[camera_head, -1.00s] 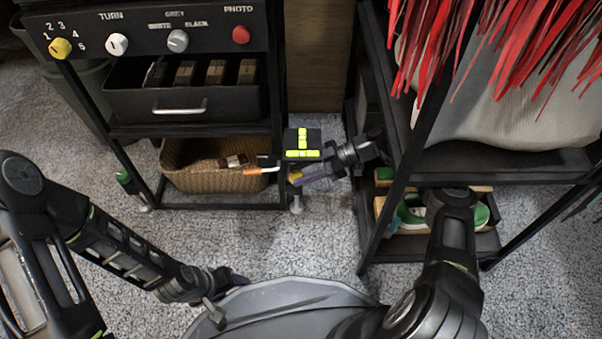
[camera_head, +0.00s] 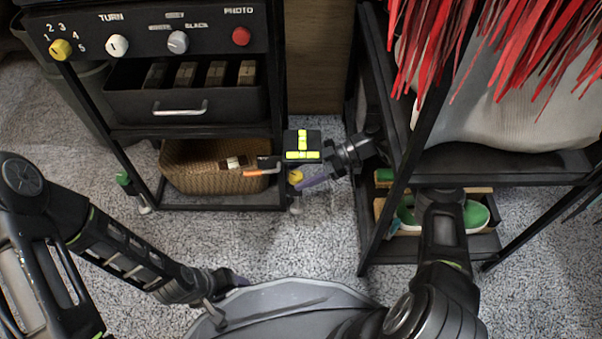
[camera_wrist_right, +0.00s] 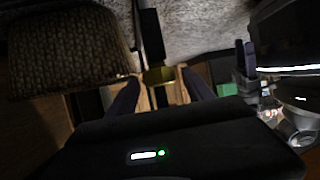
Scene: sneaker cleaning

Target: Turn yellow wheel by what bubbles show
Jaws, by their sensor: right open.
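A yellow wheel (camera_head: 295,177) sits low on the front right leg of the left rack, above a pale foot. It also shows in the right wrist view (camera_wrist_right: 158,75). My right gripper (camera_wrist_right: 160,84) is open, with one dark finger on each side of the wheel; I cannot tell whether they touch it. In the head view the right gripper (camera_head: 305,179) is partly hidden. A black level with yellow-green vials (camera_head: 302,146) is above the wheel; its bubbles are too small to read. My left gripper (camera_head: 228,281) is by the grey rounded surface, its jaws unclear.
A green wheel (camera_head: 123,178) is on the rack's left leg. A wicker basket (camera_head: 205,182) stands on its bottom shelf. A panel above has a yellow knob (camera_head: 60,49) and a red button (camera_head: 241,36). The right rack (camera_head: 500,165) holds green shoes (camera_head: 476,215) low down.

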